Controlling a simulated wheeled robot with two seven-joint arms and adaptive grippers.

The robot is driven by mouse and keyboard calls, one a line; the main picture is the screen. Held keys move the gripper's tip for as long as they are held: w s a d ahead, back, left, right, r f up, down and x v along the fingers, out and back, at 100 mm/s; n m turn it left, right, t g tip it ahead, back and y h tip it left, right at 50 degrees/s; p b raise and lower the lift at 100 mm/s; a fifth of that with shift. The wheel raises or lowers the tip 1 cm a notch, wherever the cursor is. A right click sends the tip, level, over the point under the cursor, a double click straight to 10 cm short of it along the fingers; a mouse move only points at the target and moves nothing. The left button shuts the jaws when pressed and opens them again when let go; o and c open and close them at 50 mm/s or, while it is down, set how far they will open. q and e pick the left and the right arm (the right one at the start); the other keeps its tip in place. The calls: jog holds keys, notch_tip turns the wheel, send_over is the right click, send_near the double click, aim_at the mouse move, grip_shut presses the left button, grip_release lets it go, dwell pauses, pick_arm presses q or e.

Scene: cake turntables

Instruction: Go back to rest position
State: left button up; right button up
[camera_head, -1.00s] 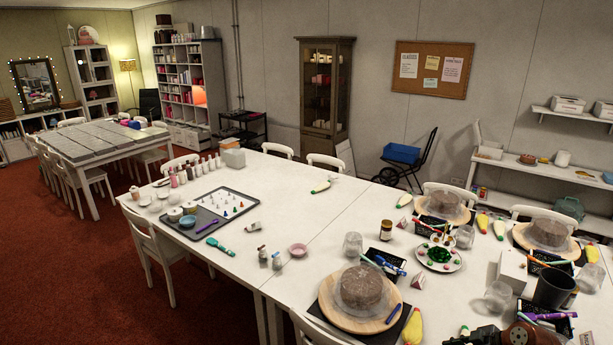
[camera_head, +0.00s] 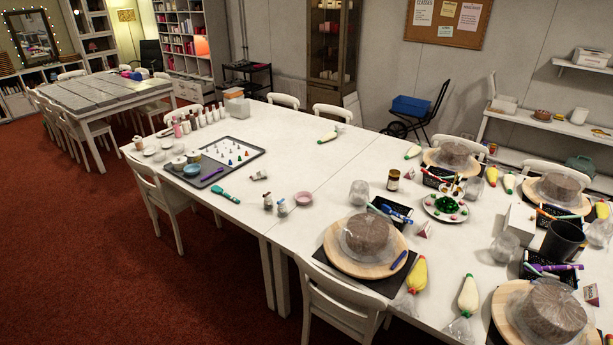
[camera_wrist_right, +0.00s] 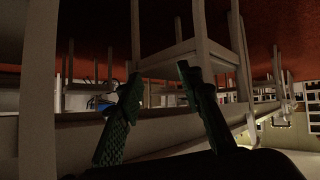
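My right gripper (camera_wrist_right: 158,80) shows in the right wrist view with its two dark green fingers spread apart. It is open and nothing is between the fingers. That view is upside down, with the red floor at the top and a pale chair (camera_wrist_right: 180,50) behind the fingers. No gripper shows in the head view. My left gripper is not in view.
The long white table (camera_head: 275,145) carries cakes on wooden turntables (camera_head: 337,262), piping bags (camera_head: 469,296), a black pen basket (camera_head: 391,211) and a grey tray (camera_head: 215,178). White chairs (camera_head: 340,300) stand along its edge. The red floor (camera_head: 130,270) at left is clear.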

jog(key=s+a+f+m+g+h+b, duration=0.1)
jog(key=s+a+f+g, duration=0.3)
jog(key=s+f, duration=0.9)
jog(key=s+a+f+m+g+h+b, duration=0.1)
jog(key=s+a+f+g, duration=0.25)
jog(key=s+f, duration=0.95)
jog(key=s+a+g, duration=0.1)
jog(key=s+a, duration=0.1)
jog(key=s, duration=0.3)
jog(key=s+a+f+g, duration=0.1)
jog(key=s+a, duration=0.2)
jog(key=s, duration=0.3)
jog(key=s+a+f+g+y+b, duration=0.1)
jog(key=s+a, duration=0.2)
jog(key=s, duration=0.3)
